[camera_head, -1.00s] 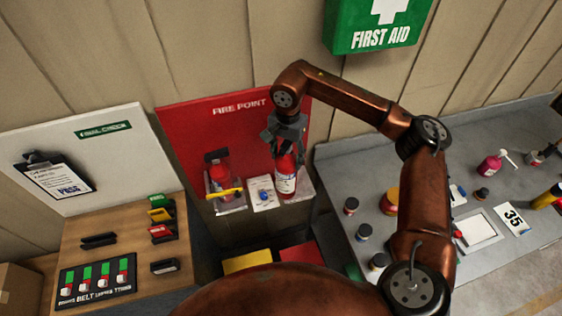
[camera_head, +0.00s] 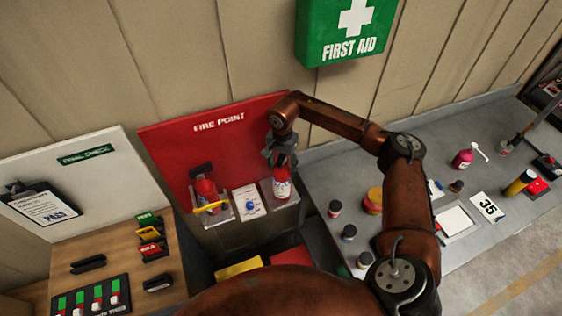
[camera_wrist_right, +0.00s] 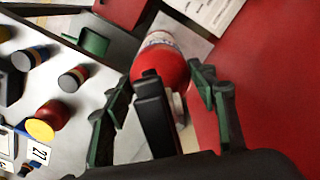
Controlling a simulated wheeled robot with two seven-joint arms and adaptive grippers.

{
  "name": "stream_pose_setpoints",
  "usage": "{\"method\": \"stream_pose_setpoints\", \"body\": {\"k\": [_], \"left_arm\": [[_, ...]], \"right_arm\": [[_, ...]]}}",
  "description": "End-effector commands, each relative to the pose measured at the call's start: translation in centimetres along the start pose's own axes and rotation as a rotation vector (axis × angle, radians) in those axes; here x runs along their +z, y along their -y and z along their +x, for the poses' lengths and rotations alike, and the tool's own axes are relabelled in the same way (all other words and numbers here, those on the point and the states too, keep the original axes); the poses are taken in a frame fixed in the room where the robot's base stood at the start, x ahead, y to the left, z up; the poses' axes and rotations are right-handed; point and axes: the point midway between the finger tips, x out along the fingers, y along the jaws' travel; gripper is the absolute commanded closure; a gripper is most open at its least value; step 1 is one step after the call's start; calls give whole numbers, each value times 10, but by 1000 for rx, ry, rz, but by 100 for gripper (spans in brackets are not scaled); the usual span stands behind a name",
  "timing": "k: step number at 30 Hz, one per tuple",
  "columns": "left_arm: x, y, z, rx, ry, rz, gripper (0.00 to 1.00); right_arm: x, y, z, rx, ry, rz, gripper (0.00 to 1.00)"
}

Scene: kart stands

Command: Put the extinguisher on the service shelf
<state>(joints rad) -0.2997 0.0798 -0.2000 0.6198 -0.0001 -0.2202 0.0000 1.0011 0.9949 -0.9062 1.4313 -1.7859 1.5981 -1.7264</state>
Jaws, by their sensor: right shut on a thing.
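A red extinguisher (camera_head: 281,188) with a white label stands upright over the right-hand bay of the fire point ledge (camera_head: 245,235). My right gripper (camera_head: 281,158) is above it and shut on its top. In the right wrist view the red body (camera_wrist_right: 165,68) shows between the two fingers, with its black handle nearer the camera. I cannot tell whether its base touches the ledge. A second red extinguisher (camera_head: 206,194) with a yellow strip across it sits in the left-hand clear holder. No label reading service shelf is legible. My left gripper is out of view.
A white card with a blue knob (camera_head: 250,204) lies between the two bays. The red fire point board (camera_head: 225,150) stands behind. The grey bench (camera_head: 320,180) at right holds several jars and bottles. A wooden desk (camera_head: 120,240) is at left.

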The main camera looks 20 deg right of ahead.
Motion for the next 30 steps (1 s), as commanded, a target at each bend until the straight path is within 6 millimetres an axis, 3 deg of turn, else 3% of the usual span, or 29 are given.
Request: {"method": "stream_pose_setpoints", "body": {"k": [3, 14, 15, 22, 30], "left_arm": [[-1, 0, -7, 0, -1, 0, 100], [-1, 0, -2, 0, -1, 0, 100], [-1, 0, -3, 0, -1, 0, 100], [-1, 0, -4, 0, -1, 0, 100], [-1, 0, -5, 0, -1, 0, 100]], "right_arm": [[-1, 2, 4, -6, -1, 1, 100], [-1, 2, 10, -6, -3, 1, 100], [-1, 1, 11, -2, -2, 1, 45], [-1, 1, 11, -2, -2, 1, 30], [-1, 1, 10, -2, -2, 1, 30]]}}
